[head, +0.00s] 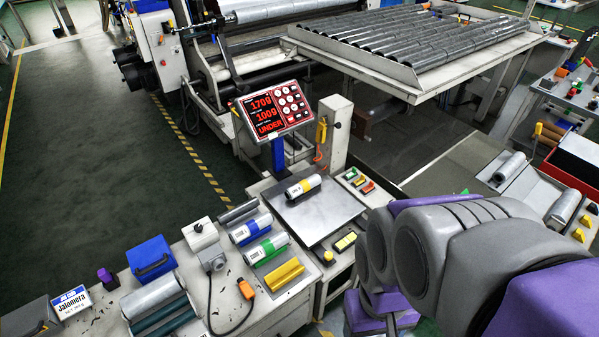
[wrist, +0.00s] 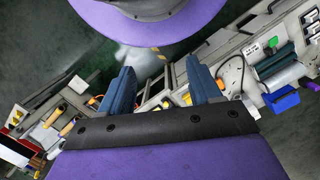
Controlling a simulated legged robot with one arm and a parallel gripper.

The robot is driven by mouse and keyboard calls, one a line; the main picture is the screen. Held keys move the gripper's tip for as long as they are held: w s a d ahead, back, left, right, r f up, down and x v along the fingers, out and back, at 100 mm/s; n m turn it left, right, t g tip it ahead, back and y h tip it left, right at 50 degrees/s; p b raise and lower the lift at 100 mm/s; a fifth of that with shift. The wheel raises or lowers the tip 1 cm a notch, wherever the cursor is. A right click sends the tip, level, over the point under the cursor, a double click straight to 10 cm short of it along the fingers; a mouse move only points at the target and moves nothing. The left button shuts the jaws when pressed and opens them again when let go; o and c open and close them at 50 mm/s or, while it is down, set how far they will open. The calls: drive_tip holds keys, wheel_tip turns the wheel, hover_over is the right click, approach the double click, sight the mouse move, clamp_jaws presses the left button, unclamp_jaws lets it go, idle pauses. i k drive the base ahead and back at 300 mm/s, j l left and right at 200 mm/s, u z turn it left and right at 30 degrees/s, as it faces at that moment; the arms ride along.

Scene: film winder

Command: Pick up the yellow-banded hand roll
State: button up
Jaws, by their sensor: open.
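The yellow-banded hand roll (head: 303,187), silvery white with a yellow band, lies on its side on the flat metal scale plate (head: 330,212) in the head view. My gripper (wrist: 159,66) shows in the wrist view with its two blue-grey fingers spread apart and nothing between them. It is away from the roll, and its fingertips do not show in the head view, where my arm fills the lower right. I cannot make out the yellow-banded roll in the wrist view.
A blue-banded roll (head: 250,229) and a green-banded roll (head: 267,249) lie left of the scale, near a yellow block (head: 285,275). A red display (head: 272,112) reading 170g, 100g, UNDER and a white post (head: 335,130) stand behind the plate. A blue box (head: 151,257) sits farther left.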

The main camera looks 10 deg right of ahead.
sight(304, 186)
drive_tip(key=i+l+u, duration=0.45)
drive_tip(key=l, duration=0.2)
drive_tip(key=i+l+u, duration=0.1)
drive_tip(key=l+u, duration=0.15)
drive_tip(key=i+l+u, duration=0.2)
drive_tip(key=l, duration=0.35)
drive_tip(key=l+u, duration=0.25)
drive_tip(key=l, duration=0.15)
drive_tip(key=i+l+u, duration=0.1)
drive_tip(key=l+u, duration=0.15)
drive_tip(key=l, duration=0.2)
